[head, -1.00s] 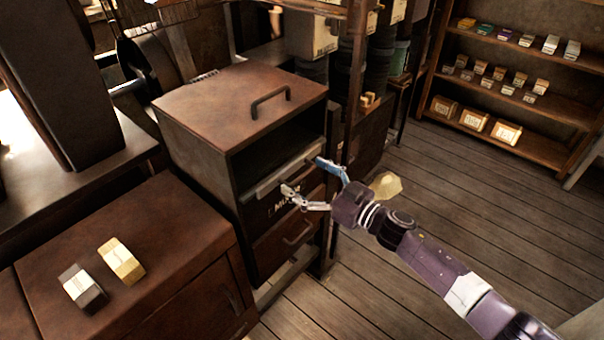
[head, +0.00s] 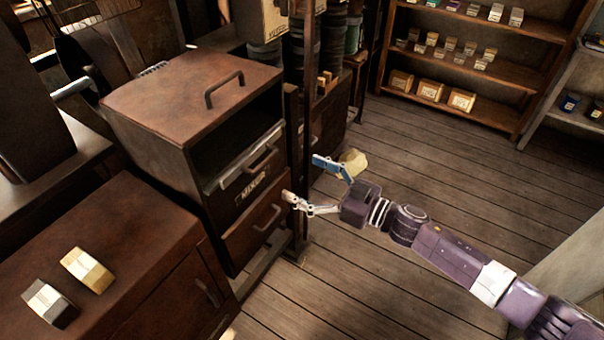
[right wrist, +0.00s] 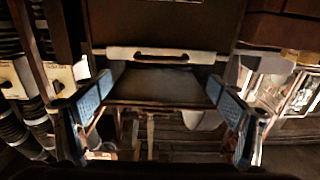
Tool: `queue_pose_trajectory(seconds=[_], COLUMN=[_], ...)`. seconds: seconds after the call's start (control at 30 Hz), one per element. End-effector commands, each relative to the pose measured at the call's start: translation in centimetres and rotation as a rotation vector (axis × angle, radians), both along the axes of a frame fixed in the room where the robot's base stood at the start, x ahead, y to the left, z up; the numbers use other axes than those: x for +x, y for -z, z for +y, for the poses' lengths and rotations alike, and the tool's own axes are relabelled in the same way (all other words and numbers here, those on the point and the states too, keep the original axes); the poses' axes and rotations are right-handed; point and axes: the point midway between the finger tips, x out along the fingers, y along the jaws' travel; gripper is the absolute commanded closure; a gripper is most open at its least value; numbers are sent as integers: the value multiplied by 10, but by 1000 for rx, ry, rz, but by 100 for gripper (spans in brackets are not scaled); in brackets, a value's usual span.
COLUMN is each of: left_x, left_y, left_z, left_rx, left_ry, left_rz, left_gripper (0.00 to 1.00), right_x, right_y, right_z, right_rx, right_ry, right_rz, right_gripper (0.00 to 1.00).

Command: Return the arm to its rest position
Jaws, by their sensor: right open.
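My right arm (head: 445,255) comes in from the lower right in the head view. My right gripper (head: 303,183) is open, its fingers spread toward the cabinet, with nothing seen between them. In the right wrist view the two blue-padded fingers (right wrist: 162,105) stand wide apart. The cabinet's labelled drawer (head: 243,182) is in front of the gripper, with a visible gap. My left gripper is not in view.
The brown cabinet (head: 188,85) has an open upper compartment and a lower drawer (head: 262,225). Two small boxes (head: 88,270) lie on the brown counter (head: 140,225). Shelves (head: 475,65) stand at the back. The wooden floor (head: 420,145) is open behind my arm.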

Motion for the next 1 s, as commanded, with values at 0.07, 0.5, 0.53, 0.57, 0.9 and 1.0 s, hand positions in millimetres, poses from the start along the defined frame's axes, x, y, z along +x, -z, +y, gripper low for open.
queue_pose_trajectory(seconds=[0.07, 0.5, 0.53, 0.57, 0.9, 1.0], left_x=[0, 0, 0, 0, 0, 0], left_y=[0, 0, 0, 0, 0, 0], left_z=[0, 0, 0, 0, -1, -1], left_rx=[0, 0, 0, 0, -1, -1], left_ry=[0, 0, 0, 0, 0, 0], left_rz=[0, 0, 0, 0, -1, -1], left_gripper=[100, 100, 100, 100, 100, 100], right_x=[0, 25, 25, 23, -85, -140], right_y=[0, 109, 130, 150, 366, 418], right_z=[0, -56, -67, -77, -173, -191], right_rx=[0, -80, -101, -124, -404, -485], right_ry=[0, 270, 311, 352, 640, 678], right_rz=[0, 108, 131, 156, 496, 608], right_gripper=[12, 12, 12, 12, 12, 12])
